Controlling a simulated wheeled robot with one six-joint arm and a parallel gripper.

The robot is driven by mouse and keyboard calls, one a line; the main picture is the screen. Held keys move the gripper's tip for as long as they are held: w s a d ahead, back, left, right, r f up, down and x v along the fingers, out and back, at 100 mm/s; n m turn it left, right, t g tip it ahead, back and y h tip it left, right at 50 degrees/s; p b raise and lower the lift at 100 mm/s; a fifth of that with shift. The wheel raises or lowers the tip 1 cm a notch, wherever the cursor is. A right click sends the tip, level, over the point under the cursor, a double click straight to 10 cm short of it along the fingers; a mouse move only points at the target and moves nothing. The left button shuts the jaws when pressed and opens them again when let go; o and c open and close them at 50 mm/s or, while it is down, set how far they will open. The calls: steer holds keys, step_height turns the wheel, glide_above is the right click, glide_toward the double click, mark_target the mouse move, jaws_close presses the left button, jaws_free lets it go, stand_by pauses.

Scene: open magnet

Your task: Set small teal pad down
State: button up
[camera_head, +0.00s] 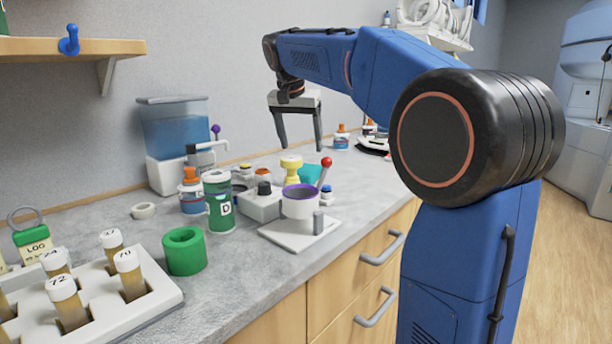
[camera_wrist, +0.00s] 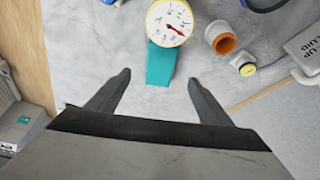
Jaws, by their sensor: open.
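The small teal pad (camera_wrist: 160,67) lies on the grey counter in the wrist view, just beyond the gap between my fingertips. A yellow-rimmed dial (camera_wrist: 169,22) with a white face overlaps its far end. In the head view the teal pad (camera_head: 312,174) shows partly, behind the yellow dial's stand (camera_head: 291,170) and a red-knobbed lever (camera_head: 325,168). My gripper (camera_head: 301,148) is open and empty, fingers pointing down above the counter. Its spread fingers also show in the wrist view (camera_wrist: 160,78), apart from the pad.
A white mixer-like stand with a purple-lined cup (camera_head: 300,202) is near the counter's front edge. A green jar (camera_head: 218,202), a water tank (camera_head: 176,130) and a vial rack (camera_head: 150,300) stand left. In the wrist view an orange-mouthed bottle (camera_wrist: 224,41) lies right of the dial.

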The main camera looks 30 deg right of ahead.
mark_target(307, 169)
steer(key=x, duration=0.7)
steer(key=shift+w+d+f, duration=0.4)
steer(key=shift+f, duration=0.35)
steer(key=shift+w+d+f, duration=0.35)
steer(key=shift+w+f, duration=0.05)
steer(key=shift+f, duration=0.35)
steer(key=shift+w+d+f, duration=0.4)
steer(key=shift+f, duration=0.3)
steer(key=c, duration=1.2)
